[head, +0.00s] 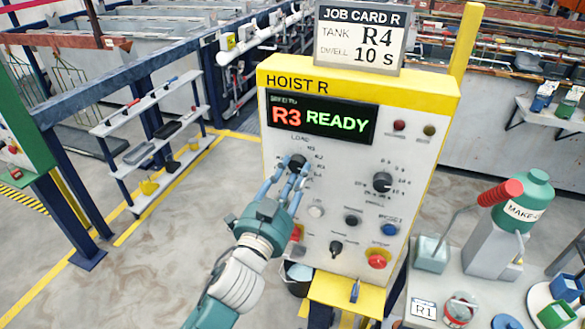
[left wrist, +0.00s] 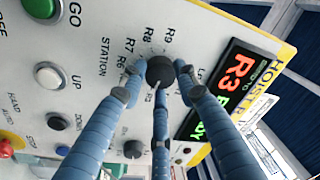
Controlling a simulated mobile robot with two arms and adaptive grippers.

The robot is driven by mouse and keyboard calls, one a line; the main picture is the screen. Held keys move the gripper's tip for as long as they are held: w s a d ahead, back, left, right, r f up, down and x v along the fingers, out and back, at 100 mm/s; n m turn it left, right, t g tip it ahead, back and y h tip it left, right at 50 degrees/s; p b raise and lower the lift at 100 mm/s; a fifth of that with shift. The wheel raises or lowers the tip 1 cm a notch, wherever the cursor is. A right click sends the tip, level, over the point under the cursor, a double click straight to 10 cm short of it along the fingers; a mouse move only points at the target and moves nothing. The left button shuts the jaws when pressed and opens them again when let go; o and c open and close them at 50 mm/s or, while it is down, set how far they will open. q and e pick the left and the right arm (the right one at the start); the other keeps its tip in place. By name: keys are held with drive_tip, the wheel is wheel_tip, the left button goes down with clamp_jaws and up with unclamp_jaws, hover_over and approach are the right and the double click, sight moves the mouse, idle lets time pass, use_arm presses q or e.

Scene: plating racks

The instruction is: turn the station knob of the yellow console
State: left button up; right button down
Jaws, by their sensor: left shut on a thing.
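The yellow console (head: 447,91) labelled HOIST R stands at centre. Its black station knob (head: 297,161) is on the upper left of the white panel, and also shows in the left wrist view (left wrist: 160,69). My left gripper (head: 291,173) is shut on this knob; in the left wrist view its blue fingers (left wrist: 160,84) surround the knob. The fingers hide part of the printed scale. The display (head: 322,118) reads R3 READY. The job card (head: 360,39) above reads tank R4, dwell 10 s. My right gripper is not in view.
A second black knob (head: 382,181) is to the right on the panel. A white button (head: 316,211), a blue button (head: 389,229) and a red stop button (head: 377,261) are lower down. Open floor is at left.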

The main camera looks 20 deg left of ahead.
use_arm(q)
drive_tip(key=m+p, duration=0.1)
drive_tip(key=m, duration=0.1)
drive_tip(key=r+m, duration=0.1)
drive_tip(key=m, duration=0.1)
drive_tip(key=shift+a+h+p, duration=0.1)
drive_tip(key=shift+h+p, duration=0.2)
drive_tip(key=shift+p, duration=0.1)
drive_tip(key=shift+f+m, duration=0.1)
drive_tip(key=shift+m, duration=0.3)
drive_tip(key=o, duration=1)
drive_tip(key=shift+w, duration=0.1)
drive_tip(key=shift+o, duration=0.8)
drive_tip(key=shift+w+f, duration=0.15)
drive_tip(key=shift+f, duration=0.1)
drive_tip(key=s+a+f, duration=0.1)
drive_tip(key=s, duration=1.1)
drive_tip(key=shift+f, duration=0.15)
